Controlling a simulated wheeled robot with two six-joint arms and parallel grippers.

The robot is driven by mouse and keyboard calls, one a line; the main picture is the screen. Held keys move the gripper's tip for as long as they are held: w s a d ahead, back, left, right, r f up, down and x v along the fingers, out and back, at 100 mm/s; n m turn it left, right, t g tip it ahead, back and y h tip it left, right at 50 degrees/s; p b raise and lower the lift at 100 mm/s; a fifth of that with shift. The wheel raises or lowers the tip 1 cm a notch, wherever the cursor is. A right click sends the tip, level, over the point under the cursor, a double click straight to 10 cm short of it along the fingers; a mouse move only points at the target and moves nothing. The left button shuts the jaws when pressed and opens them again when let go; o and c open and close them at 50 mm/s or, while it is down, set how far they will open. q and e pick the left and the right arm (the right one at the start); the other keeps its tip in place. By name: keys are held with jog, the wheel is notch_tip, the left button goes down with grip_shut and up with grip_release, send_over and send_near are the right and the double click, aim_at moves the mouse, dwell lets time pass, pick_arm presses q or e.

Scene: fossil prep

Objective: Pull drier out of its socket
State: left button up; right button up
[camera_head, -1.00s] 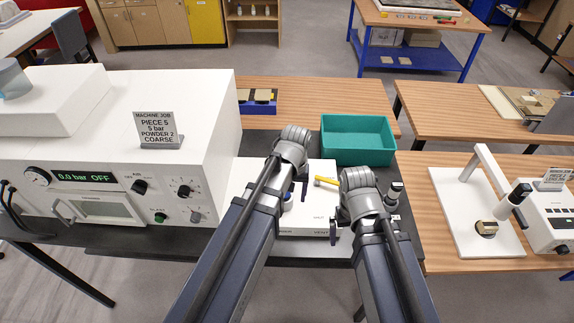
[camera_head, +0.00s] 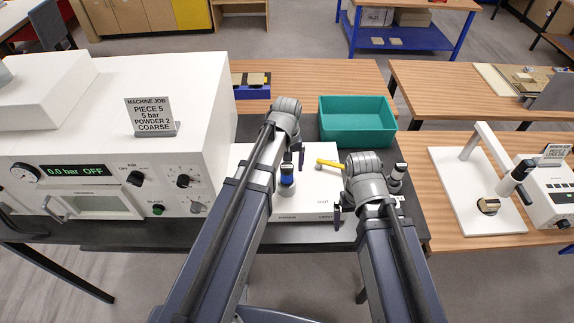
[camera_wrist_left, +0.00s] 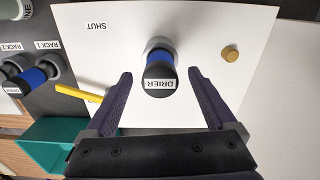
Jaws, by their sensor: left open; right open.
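The drier (camera_head: 287,182) is a small upright cylinder with a dark, labelled top and a blue band. It stands in a grey ring socket on a white panel (camera_head: 300,208). In the left wrist view the drier (camera_wrist_left: 159,75) sits between the fingers of my left gripper (camera_wrist_left: 160,78), with gaps on both sides. My left gripper (camera_head: 294,160) is open and empty; its arm partly covers the panel. My right gripper (camera_head: 345,212) is open near the panel's right edge, its fingers partly hidden by its arm.
A yellow lever (camera_head: 328,163) lies beside the drier, and a brass knob (camera_wrist_left: 230,54) is on its other side. Similar cylinders (camera_wrist_left: 40,73) stand in a rack. A teal bin (camera_head: 357,118) is behind the panel. A white machine (camera_head: 100,160) stands left.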

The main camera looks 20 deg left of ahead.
aim_at(287, 179)
pick_arm(q)
notch_tip(287, 179, down, 5)
jog(key=b, duration=0.3)
jog(key=shift+r+b, duration=0.1)
jog(key=shift+b, duration=0.25)
jog(key=shift+r, duration=0.1)
grip_shut()
dwell(0.9)
